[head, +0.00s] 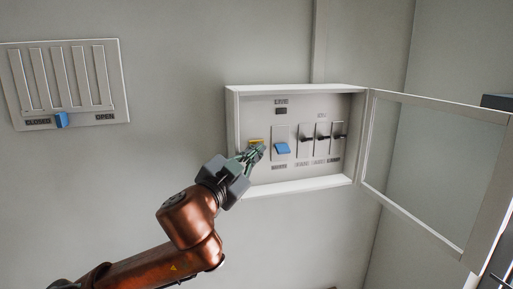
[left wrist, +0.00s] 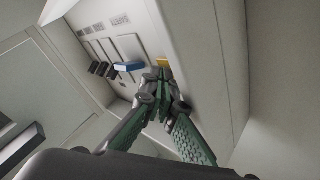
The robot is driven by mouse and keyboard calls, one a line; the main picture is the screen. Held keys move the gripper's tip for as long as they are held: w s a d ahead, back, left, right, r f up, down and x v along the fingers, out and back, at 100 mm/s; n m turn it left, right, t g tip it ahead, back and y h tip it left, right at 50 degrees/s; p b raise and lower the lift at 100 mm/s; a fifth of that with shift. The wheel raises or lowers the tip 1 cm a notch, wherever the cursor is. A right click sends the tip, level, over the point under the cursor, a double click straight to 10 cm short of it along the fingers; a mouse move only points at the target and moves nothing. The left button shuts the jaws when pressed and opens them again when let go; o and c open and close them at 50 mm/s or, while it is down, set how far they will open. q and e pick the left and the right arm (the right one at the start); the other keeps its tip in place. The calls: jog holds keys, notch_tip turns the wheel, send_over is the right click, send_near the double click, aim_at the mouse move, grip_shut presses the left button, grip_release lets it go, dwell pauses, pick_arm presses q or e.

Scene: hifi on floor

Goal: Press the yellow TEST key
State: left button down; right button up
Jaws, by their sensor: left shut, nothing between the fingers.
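The yellow TEST key (head: 256,141) sits at the left inside the open wall box (head: 295,187). Part of it is hidden behind my left gripper in the head view. It also shows as a small yellow patch just beyond the fingertips in the left wrist view (left wrist: 162,62). My left gripper (head: 256,152) is shut and empty, its green fingers reaching into the box, right at the lower edge of the key. I cannot tell whether the tips touch the key. My right gripper is not in view.
A blue rocker switch (head: 282,148) is just right of the key, then several black toggles (head: 322,138). The glazed box door (head: 415,165) hangs open to the right. A slatted vent panel (head: 70,85) with a blue slider (head: 62,120) is on the wall at left.

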pick_arm(q)
jog(key=shift+s+d, duration=0.15)
jog(key=shift+s, duration=0.1)
jog(key=shift+s, duration=0.1)
jog(key=shift+s+d, duration=0.25)
jog(key=shift+s, duration=0.5)
jog(key=shift+s+d, duration=0.3)
jog(key=shift+s, duration=0.5)
jog(key=shift+s+d, duration=0.25)
jog(key=shift+s, duration=0.5)
